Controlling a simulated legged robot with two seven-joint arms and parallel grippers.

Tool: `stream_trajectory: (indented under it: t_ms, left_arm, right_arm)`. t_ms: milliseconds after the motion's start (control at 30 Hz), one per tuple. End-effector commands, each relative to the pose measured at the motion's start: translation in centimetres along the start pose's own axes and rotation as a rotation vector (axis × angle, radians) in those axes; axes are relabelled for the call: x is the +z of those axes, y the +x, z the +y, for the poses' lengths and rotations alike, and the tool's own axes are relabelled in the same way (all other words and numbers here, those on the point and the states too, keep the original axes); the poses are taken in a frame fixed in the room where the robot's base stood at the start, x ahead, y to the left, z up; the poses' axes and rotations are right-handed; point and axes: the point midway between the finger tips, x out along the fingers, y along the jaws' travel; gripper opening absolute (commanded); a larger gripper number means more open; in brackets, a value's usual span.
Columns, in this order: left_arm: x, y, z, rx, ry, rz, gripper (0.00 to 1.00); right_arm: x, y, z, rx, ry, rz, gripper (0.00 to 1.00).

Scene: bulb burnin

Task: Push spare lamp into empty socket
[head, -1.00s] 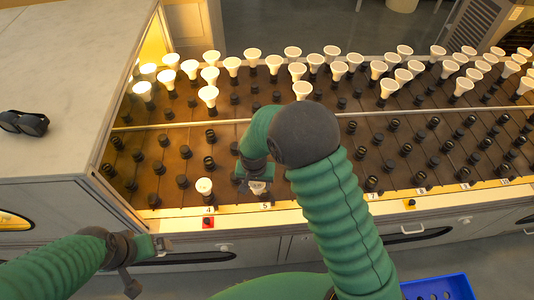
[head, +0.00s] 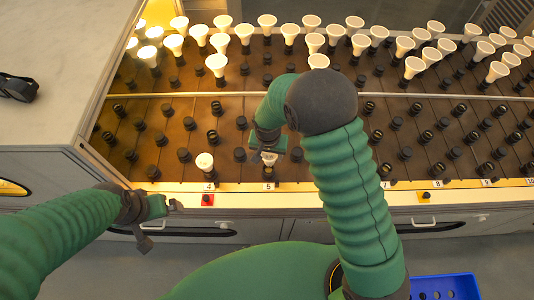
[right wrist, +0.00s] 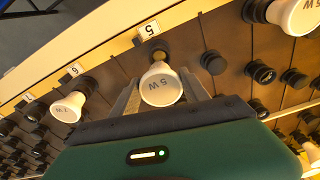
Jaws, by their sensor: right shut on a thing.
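The spare lamp, a white bulb (head: 269,158) marked 5 W, sits in my right gripper (head: 268,150) above label 5. In the right wrist view the lamp (right wrist: 161,88) lies between the two grey fingers (right wrist: 162,97), shut on it. A dark socket (right wrist: 155,51) shows just beyond the lamp, by label 5 (right wrist: 149,29). The lamp's base is mostly hidden, so I cannot tell whether it is in the socket. My left gripper (head: 172,207) hangs empty before the rack's front edge; its finger opening is unclear.
A lamp (head: 205,160) stands at label 4; a lamp marked 7 W (right wrist: 68,107) is near label 6. Several dark sockets surround my right gripper, with rows of white lamps behind. A blue bin (head: 445,287) is at lower right.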

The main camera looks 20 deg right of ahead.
Motion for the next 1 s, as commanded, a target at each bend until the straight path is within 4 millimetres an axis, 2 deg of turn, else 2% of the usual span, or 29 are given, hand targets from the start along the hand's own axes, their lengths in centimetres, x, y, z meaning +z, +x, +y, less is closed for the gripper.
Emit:
stream_trajectory:
  t_ms: [600,1000]
  left_arm:
    - [-0.08,-0.28,0.00,0.000,0.000,0.000,1.00]
    - [-0.13,-0.46,0.01,0.000,0.000,0.000,1.00]
  right_arm:
    - [0.67,-0.16,-0.66,0.001,-0.002,0.002,0.12]
    - [0.52,-0.18,-0.37,0.002,-0.001,0.001,0.12]
